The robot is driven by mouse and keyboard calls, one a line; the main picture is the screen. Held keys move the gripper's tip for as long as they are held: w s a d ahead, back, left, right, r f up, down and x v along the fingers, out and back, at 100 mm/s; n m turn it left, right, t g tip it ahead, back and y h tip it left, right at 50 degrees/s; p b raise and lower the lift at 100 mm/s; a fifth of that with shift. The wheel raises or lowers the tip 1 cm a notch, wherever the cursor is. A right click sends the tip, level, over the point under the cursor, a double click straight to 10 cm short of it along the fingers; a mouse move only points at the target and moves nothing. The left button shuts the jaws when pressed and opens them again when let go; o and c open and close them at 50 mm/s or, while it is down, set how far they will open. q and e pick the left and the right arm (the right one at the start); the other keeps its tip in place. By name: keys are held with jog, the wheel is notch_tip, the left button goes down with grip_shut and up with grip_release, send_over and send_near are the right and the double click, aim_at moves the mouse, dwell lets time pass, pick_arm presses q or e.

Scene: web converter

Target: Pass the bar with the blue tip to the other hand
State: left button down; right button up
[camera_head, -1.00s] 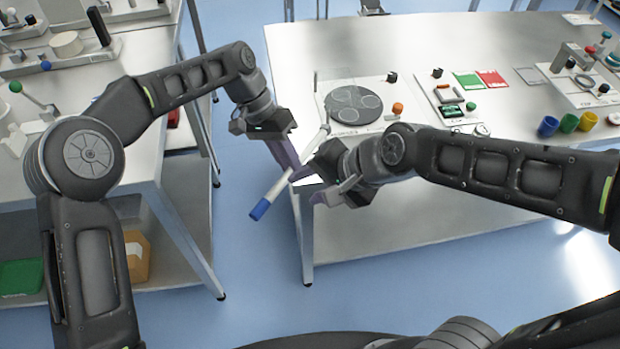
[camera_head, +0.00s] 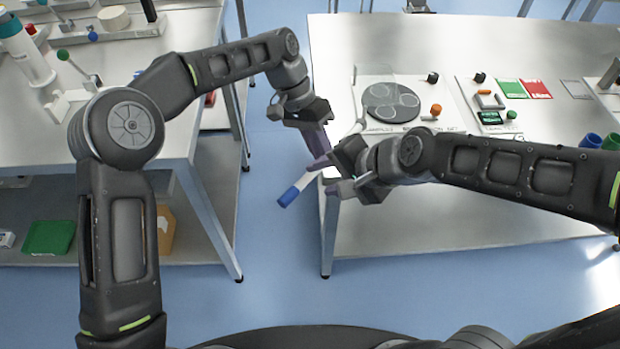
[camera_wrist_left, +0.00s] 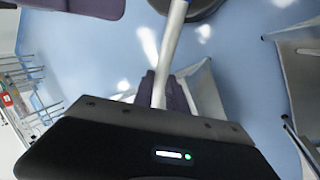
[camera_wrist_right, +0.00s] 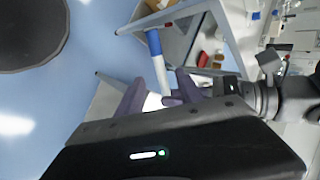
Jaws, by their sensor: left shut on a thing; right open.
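The white bar with a blue tip (camera_head: 289,196) slants between my two grippers in the head view, blue end down and left. My left gripper (camera_head: 320,158) is shut on the bar's white shaft, which also shows between its fingers in the left wrist view (camera_wrist_left: 170,55). My right gripper (camera_head: 334,178) is open close beside the left one. In the right wrist view the bar (camera_wrist_right: 158,65) runs up from between the open right fingers, blue tip outward. Whether the right fingers touch it cannot be told. The grip spot is partly hidden in the head view.
A white table (camera_head: 450,220) stands at the right, with a dark round plate (camera_head: 392,101) and small coloured parts on it. Another bench (camera_head: 180,130) with a lower shelf stands at the left. Blue floor lies open between them, below the bar.

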aim_at(305, 182)
jog(key=x, duration=0.5)
jog(key=shift+w+f, duration=0.15)
jog(key=shift+f, duration=0.15)
jog(key=shift+x, duration=0.9)
jog(key=shift+a, duration=0.1)
grip_shut()
pick_arm(q)
jog(key=c, duration=1.3)
grip_release()
jog(key=shift+o, duration=0.2)
